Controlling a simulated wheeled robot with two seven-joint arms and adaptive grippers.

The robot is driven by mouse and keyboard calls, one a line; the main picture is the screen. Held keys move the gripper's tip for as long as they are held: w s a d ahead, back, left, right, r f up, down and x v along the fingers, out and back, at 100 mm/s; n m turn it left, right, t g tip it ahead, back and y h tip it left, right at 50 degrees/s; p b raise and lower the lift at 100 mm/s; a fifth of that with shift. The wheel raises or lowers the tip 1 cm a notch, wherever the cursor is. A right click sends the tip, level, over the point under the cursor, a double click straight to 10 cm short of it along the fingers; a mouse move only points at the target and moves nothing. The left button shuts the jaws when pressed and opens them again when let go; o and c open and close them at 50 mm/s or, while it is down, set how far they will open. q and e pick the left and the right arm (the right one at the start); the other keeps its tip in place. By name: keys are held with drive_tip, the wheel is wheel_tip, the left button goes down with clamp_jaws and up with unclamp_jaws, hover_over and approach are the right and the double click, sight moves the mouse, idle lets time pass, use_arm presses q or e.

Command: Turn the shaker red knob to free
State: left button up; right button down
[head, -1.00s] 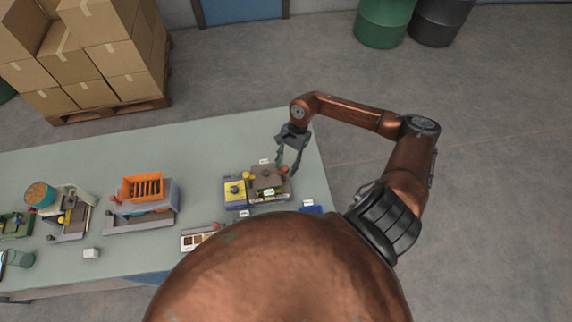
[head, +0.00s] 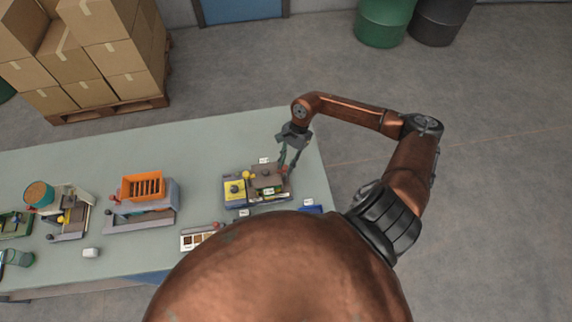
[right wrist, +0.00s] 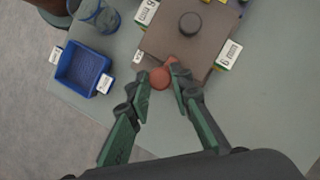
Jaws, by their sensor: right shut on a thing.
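A brown-topped unit (head: 265,179) with a round dark knob on top stands near the table's right end, and it fills the top of the right wrist view (right wrist: 203,45). A round red knob (right wrist: 159,78) sits at its edge. My right gripper (head: 290,169) reaches down to that edge. In the right wrist view, its green fingertips (right wrist: 160,79) are shut on the red knob, one on each side. The fingertips hide part of the knob and its mount. My left gripper is in neither view.
A yellow-topped unit (head: 235,189) adjoins the brown one. A blue tray (right wrist: 82,70) lies close by. An orange basket machine (head: 143,188) and another machine (head: 72,215) stand further left. My own body hides the table's front.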

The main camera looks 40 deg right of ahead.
drive_tip(key=m+b, duration=0.1)
drive_tip(key=m+t+b, duration=0.1)
drive_tip(key=shift+s+f+m, duration=0.15)
drive_tip(key=shift+m, duration=0.15)
drive_tip(key=m+t+b, duration=0.1)
drive_tip(key=m, duration=0.1)
drive_tip(key=shift+s+m, duration=0.1)
drive_tip(key=shift+m, duration=0.3)
drive_tip(key=m+t+b, duration=0.1)
drive_tip(key=m+b, duration=0.1)
drive_tip(key=m, duration=0.1)
drive_tip(key=shift+m+h, duration=0.3)
drive_tip(key=m+t+b, duration=0.1)
drive_tip(key=m+b, duration=0.1)
drive_tip(key=shift+a+m+h, duration=0.1)
drive_tip(key=shift+m+h, duration=0.2)
drive_tip(key=m+t+h+b, duration=0.1)
drive_tip(key=m+b, duration=0.3)
drive_tip(key=shift+s+a, duration=0.1)
drive_tip(key=shift+m+h+b, duration=0.5)
drive_tip(key=shift+m+b, duration=0.4)
drive_tip(key=shift+b, duration=0.3)
drive_tip(key=shift+r, duration=0.2)
drive_tip(key=c, duration=1.7)
unclamp_jaws()
drive_tip(key=shift+c, duration=0.2)
